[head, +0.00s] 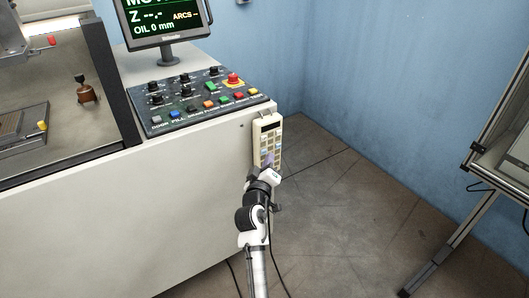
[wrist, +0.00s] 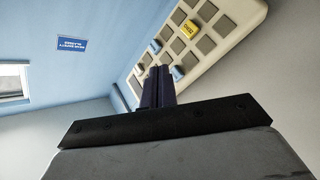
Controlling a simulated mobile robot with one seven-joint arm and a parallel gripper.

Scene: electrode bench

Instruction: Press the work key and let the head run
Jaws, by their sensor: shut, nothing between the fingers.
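A beige hand controller (head: 268,140) with a dark display and rows of keys hangs on the right end of the machine's front. My gripper (head: 268,162) is at its lower part. In the wrist view the keypad (wrist: 230,45) fills the upper right, with grey keys, a yellow key (wrist: 192,28) and some blue keys (wrist: 177,73). My dark fingers (wrist: 157,78) are together, empty, and overlap the keypad's near edge. I cannot tell whether they touch a key. The key labels are too small to tell which is the work key.
A sloped panel (head: 192,112) carries several coloured buttons, knobs and a red mushroom button (head: 233,79). The monitor (head: 165,20) above reads OIL 0 mm and blank Z. The machine's tank area (head: 60,80) lies left. A metal-framed table (head: 460,200) stands right; the floor between is clear.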

